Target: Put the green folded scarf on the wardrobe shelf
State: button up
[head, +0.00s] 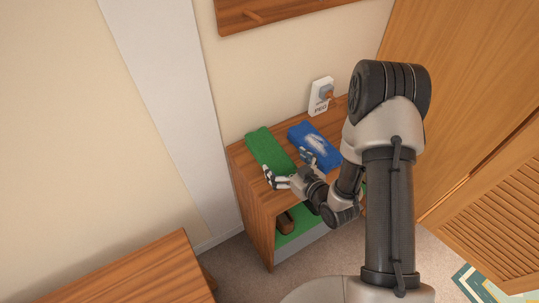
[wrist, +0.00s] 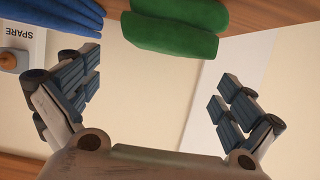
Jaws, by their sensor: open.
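The green folded scarf (head: 265,148) lies on the wooden top of a low open cabinet (head: 252,192), against the wall. It also shows at the top of the wrist view (wrist: 178,30), beyond my fingers. My gripper (head: 287,166) is open and empty, at the near end of the scarf. In the wrist view the scarf lies ahead of the gap between the fingers (wrist: 157,82), apart from both. A wooden louvred door (head: 495,215) stands at the right; I cannot tell whether it belongs to the wardrobe. No wardrobe shelf can be made out.
The cabinet's lower compartment has a green floor (head: 300,228) and a brown object. Another wooden top (head: 130,275) is at lower left.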

aim_at(272, 153)
jog(key=b+x, duration=0.1)
jog(key=x, duration=0.6)
jog(key=shift+a+f, duration=0.15)
jog(key=shift+f, duration=0.15)
jog(key=c, duration=1.4)
jog(key=shift+r, duration=0.1)
